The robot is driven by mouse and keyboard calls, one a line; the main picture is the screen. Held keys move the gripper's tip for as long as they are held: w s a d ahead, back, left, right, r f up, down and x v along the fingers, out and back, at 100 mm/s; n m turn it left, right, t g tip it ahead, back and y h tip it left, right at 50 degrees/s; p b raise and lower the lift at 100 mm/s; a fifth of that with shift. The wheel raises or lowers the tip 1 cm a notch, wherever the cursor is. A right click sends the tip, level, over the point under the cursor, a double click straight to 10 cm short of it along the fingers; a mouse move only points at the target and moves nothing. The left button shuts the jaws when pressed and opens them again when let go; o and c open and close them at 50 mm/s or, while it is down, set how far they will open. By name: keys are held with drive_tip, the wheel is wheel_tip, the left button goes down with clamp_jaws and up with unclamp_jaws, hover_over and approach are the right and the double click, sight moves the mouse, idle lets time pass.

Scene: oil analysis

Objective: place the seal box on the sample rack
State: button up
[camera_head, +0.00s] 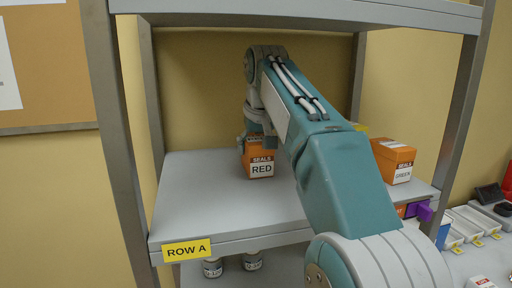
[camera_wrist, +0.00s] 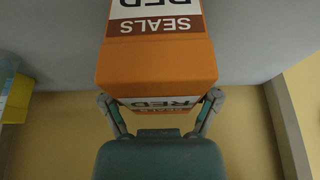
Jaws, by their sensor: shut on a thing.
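An orange seal box (camera_head: 258,160) with a white label reading SEALS RED is at the middle of the upper shelf. My gripper (camera_head: 256,138) is shut on it from above and behind. In the wrist view the box (camera_wrist: 155,62) fills the upper middle, between the two fingers of the gripper (camera_wrist: 159,104). The grey rack (camera_head: 195,200) carries a yellow ROW A tag on its front edge. I cannot tell whether the box touches the shelf or hangs just above it. My arm hides part of the shelf's right half.
Another orange box (camera_head: 393,160), labelled GREEN, stands at the shelf's right. Grey posts (camera_head: 122,150) and a top shelf (camera_head: 310,14) frame the space. The shelf's left part is clear. White trays (camera_head: 468,222) lie at right.

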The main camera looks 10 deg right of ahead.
sight(257, 139)
drive_tip(key=shift+f, duration=0.1)
drive_tip(key=o, duration=1)
drive_tip(key=shift+v, duration=1.45)
drive_tip(key=shift+s, duration=0.2)
drive_tip(key=s, duration=1.1)
drive_tip(key=shift+s, duration=0.4)
